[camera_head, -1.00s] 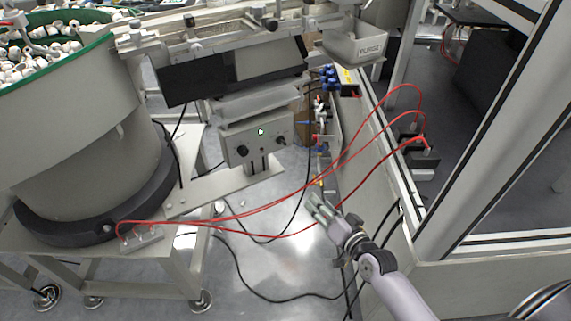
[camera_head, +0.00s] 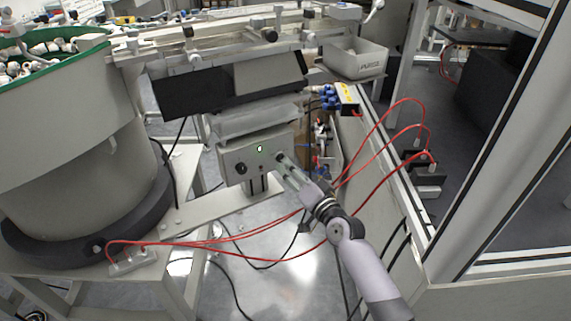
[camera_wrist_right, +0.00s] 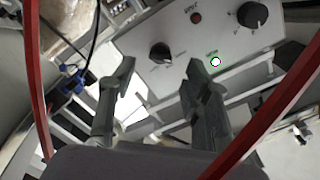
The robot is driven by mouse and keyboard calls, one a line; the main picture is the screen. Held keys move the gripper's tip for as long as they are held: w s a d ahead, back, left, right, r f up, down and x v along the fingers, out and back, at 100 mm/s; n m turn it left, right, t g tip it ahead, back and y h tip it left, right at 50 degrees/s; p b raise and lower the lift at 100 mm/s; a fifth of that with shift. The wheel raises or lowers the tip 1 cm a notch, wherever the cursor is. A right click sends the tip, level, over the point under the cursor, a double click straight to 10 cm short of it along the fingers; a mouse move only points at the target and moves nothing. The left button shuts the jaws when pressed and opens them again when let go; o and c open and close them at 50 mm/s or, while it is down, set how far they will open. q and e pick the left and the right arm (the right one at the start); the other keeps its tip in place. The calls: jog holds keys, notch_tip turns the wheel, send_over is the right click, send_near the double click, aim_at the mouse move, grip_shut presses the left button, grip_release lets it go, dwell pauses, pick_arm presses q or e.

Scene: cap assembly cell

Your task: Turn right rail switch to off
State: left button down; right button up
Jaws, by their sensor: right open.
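My right gripper (camera_head: 284,167) is at the box's right side, over the right knob, which is largely hidden there. In the right wrist view the box face (camera_wrist_right: 178,75) appears upside down. The right knob (camera_wrist_right: 160,53) lies just beyond and between the open fingertips (camera_wrist_right: 161,70), apparently not gripped. My left gripper is out of view.
Red hoses (camera_head: 375,128) loop right of my right arm and cross below it. A bowl feeder (camera_head: 70,150) with a green rim stands left. A grey bin (camera_head: 355,60) and blue fittings (camera_head: 328,97) sit behind the gripper. A machine frame (camera_head: 480,130) stands right.

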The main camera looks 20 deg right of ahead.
aim_at(281, 159)
jog(key=shift+x, duration=2.2)
jog(key=shift+c, duration=0.2)
grip_shut()
